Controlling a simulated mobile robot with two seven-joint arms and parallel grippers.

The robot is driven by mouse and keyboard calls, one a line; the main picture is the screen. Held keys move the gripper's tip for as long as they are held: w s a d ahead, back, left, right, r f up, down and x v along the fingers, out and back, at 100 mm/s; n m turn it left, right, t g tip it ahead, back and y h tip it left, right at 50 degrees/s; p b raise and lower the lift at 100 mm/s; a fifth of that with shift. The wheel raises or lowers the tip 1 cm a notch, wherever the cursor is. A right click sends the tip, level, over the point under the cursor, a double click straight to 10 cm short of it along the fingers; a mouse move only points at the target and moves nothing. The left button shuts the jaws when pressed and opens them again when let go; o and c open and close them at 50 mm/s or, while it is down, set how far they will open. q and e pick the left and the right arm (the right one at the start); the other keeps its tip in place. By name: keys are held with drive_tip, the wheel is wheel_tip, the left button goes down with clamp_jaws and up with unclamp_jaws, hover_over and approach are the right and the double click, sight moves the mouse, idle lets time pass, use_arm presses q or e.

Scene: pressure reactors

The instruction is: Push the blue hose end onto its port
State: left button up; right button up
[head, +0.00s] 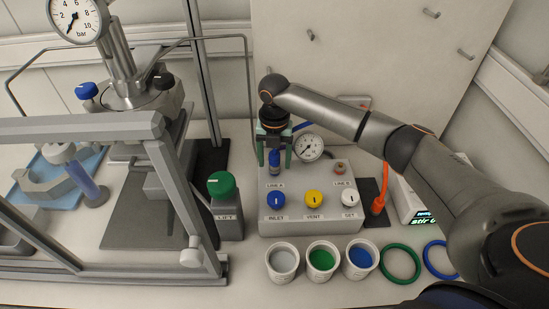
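The blue hose end (275,157) stands upright at the LINE A port, at the back left of the grey valve panel (315,222). Its lower part meets the port; how far it is pushed on cannot be told. A short piece of blue hose (301,126) shows behind the gripper. My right gripper (274,157) comes down from above. Its two green fingers stand on either side of the blue hose end, with gaps visible between them and it, so it looks open. My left gripper is not in view.
The panel carries a gauge (308,147), the LINE B port (340,168) and blue, yellow and white knobs. Several cups (321,262) and rings (400,263) lie in front. The LIFT unit (225,210) and reactor frame are left.

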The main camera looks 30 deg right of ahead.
wheel_tip(320, 180, up, 13)
drive_tip(key=shift+f+b, duration=0.2)
drive_tip(key=shift+b, duration=0.25)
idle(0.6)
